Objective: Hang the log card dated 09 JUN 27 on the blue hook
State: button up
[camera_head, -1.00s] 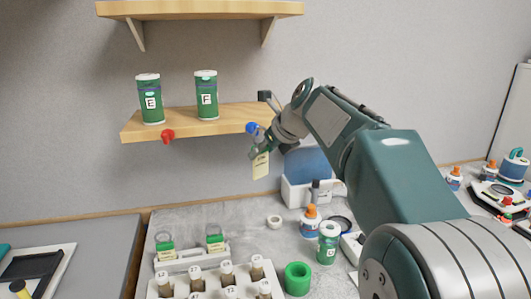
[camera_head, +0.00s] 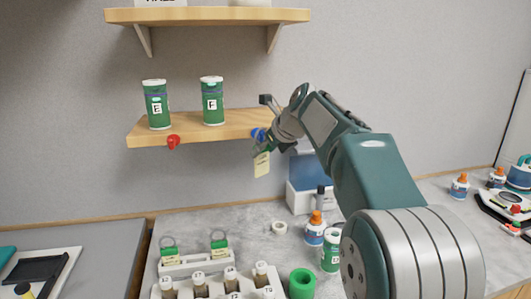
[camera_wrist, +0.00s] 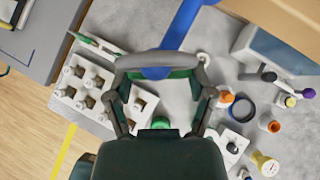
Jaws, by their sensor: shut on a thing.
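The blue hook (camera_head: 258,134) is at the right end of the lower shelf's front edge. My gripper (camera_head: 268,145) is right beside it, shut on a log card (camera_head: 262,163) that hangs below as a cream tag; its date is too small to read. In the wrist view, my gripper (camera_wrist: 160,88) has the card's green top (camera_wrist: 180,73) between its fingers. The card's grey ring (camera_wrist: 137,61) arches above, and the blue hook (camera_wrist: 182,28) crosses it in the picture. I cannot tell whether the hook passes through the ring.
A red hook (camera_head: 173,142) is at the shelf's left part. Green canisters E (camera_head: 156,105) and F (camera_head: 212,101) stand on the lower shelf (camera_head: 185,132). Two other ringed cards (camera_head: 170,252) stand in a white rack on the bench, near a vial rack and bottles.

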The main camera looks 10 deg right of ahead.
jog(key=shift+w+f, duration=0.15)
jog(key=shift+w, duration=0.7)
jog(key=shift+w+f, duration=0.3)
jog(key=shift+f, duration=0.2)
jog(key=shift+w+f, duration=0.25)
jog(key=shift+f, duration=0.25)
jog(key=o, duration=1)
jog(key=shift+c, duration=0.2)
